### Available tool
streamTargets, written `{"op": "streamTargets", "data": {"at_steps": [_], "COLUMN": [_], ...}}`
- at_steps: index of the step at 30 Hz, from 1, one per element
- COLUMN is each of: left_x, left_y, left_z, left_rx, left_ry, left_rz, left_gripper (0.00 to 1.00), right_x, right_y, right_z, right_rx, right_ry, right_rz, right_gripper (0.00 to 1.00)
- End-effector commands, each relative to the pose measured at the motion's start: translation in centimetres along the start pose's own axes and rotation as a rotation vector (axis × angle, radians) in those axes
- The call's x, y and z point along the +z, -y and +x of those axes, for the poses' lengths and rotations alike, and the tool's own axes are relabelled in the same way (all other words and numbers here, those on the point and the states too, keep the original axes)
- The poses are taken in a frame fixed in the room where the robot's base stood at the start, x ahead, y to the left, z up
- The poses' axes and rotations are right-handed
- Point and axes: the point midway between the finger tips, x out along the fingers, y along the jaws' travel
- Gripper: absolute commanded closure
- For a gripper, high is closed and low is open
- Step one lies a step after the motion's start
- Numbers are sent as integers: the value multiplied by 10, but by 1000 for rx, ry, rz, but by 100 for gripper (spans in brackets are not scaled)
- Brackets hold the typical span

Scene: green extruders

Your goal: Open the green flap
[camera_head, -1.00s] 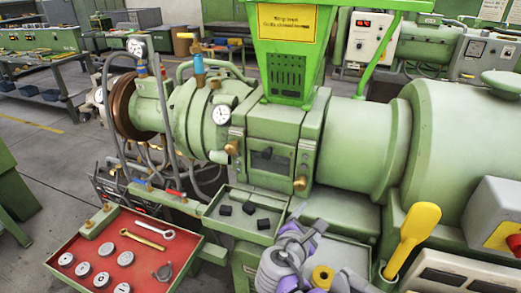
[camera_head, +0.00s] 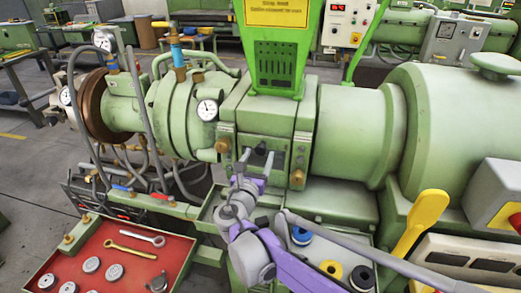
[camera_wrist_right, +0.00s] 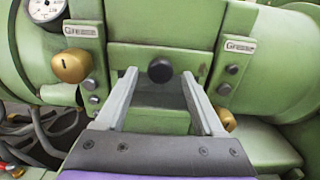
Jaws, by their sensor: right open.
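The green flap (camera_wrist_right: 195,58) is a panel on the front of the green extruder block, between two hinge-like metal plates, with a round black knob (camera_wrist_right: 160,70). It looks closed. In the head view the flap (camera_head: 278,145) is partly hidden by my right gripper (camera_head: 257,156), and its black knob (camera_head: 261,148) shows between the fingers. In the right wrist view my right gripper (camera_wrist_right: 159,75) is open, with one finger on each side of the knob. I cannot tell whether the fingers touch it. My left gripper is not in view.
Brass knobs (camera_wrist_right: 72,65) flank the flap. A green hopper (camera_head: 280,45) stands above it. Below are a red tray (camera_head: 115,255) with metal parts, a tray with coloured rings (camera_head: 331,268), and a yellow lever (camera_head: 420,222) at the right.

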Motion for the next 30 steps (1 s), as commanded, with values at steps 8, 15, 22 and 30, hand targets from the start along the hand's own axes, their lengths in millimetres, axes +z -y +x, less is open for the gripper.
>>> {"op": "streamTargets", "data": {"at_steps": [8,15,22,30], "left_x": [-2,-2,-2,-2], "left_y": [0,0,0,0], "left_z": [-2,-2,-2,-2], "left_rx": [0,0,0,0], "left_ry": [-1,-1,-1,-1], "left_rz": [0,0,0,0], "left_gripper": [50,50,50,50], "right_x": [0,0,0,0], "right_y": [0,0,0,0], "right_z": [31,33,33,33], "right_rx": [0,0,0,0], "right_ry": [0,0,0,0], "right_rz": [1,1,1,1], "right_gripper": [30,30,57,100]}}
